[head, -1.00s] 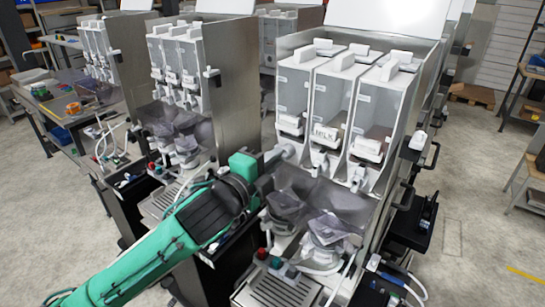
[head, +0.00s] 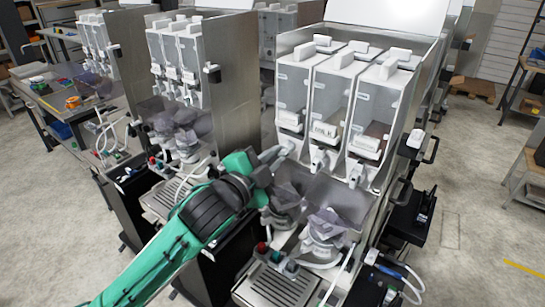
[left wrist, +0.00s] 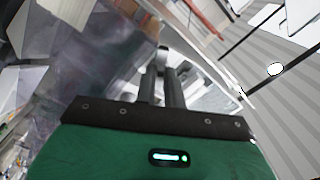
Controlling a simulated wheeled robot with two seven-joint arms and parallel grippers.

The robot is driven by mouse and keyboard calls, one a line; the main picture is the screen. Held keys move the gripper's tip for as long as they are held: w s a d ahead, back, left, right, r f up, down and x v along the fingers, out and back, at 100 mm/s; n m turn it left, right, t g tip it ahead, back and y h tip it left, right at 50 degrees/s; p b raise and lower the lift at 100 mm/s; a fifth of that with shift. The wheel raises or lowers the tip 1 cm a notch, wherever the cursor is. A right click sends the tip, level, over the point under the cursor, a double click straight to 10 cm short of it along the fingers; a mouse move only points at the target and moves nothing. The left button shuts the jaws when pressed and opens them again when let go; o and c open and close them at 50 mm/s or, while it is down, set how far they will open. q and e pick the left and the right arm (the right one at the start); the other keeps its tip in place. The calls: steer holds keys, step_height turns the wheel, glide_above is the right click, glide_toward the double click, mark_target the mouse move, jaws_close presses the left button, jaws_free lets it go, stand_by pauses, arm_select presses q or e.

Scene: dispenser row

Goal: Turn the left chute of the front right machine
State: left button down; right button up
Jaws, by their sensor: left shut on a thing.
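The front right machine (head: 340,200) holds three clear canisters side by side, each with a white chute below it. My left gripper (head: 272,160) reaches in from the left and is shut on the left chute (head: 287,147), just below the left canister (head: 296,88). The gripper hides part of that chute. In the left wrist view, the two dark fingers (left wrist: 162,84) are close together, with a pale bit of the chute (left wrist: 163,52) at their tips. The middle chute (head: 319,160) and right chute (head: 355,174) are free. My right gripper is not in view.
Bowls under plastic covers (head: 325,235) sit below the chutes, above a drip tray (head: 272,287). Another machine (head: 195,80) stands close on the left, with my left arm passing in front of it. Open floor (head: 465,215) lies to the right.

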arm_select(q)
steer(key=c, duration=1.5)
jaws_free()
steer(key=shift+s+a+f+b, duration=0.1)
steer(key=shift+s+a+b, duration=0.2)
steer(key=shift+s, duration=0.1)
steer(key=p+v, duration=0.3)
steer(key=v, duration=0.9)
steer(key=shift+s+a+p, duration=0.15)
steer(key=shift+s+p, duration=0.2)
